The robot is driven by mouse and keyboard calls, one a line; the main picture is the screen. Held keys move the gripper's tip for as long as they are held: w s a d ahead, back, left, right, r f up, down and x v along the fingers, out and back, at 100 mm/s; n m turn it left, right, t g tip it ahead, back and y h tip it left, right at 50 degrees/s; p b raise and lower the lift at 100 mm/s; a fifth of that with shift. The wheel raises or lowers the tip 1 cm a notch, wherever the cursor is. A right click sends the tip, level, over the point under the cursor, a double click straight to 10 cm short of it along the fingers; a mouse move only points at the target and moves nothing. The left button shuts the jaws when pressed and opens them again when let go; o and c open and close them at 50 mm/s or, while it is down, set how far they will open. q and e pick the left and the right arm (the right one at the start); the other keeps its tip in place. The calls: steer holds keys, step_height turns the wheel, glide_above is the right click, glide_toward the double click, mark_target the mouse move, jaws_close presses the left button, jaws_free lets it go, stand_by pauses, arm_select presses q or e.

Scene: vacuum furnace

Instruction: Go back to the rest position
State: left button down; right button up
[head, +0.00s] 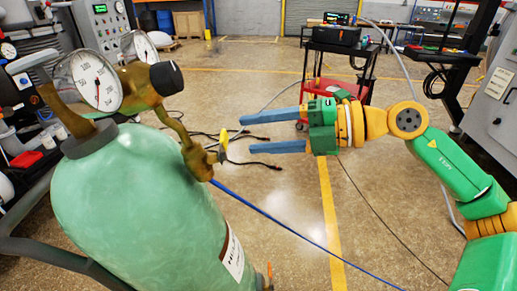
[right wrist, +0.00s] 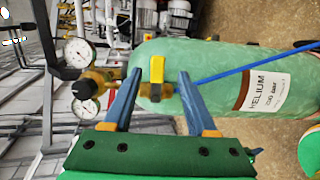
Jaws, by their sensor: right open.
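My right gripper (head: 245,134) is open and empty, with its two blue fingers pointing left at the regulator on the green helium cylinder (head: 130,200). The yellow valve handle (head: 223,141) is just left of the fingertips, with a small gap. In the right wrist view the yellow handle (right wrist: 157,70) appears between the fingertips (right wrist: 159,76), and the cylinder (right wrist: 220,75) with its HELIUM label lies sideways in the picture. The brass regulator (head: 145,85) carries a round gauge (head: 96,80) and a black knob. My left gripper is not in view.
A blue hose (head: 290,232) runs from the valve across the floor. A red and black cart (head: 340,65) stands behind my right gripper. A grey cabinet (head: 490,100) is at the right edge. Cables lie on the otherwise open floor (head: 265,210).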

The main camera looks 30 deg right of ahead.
steer(key=shift+s+d+r, duration=0.15)
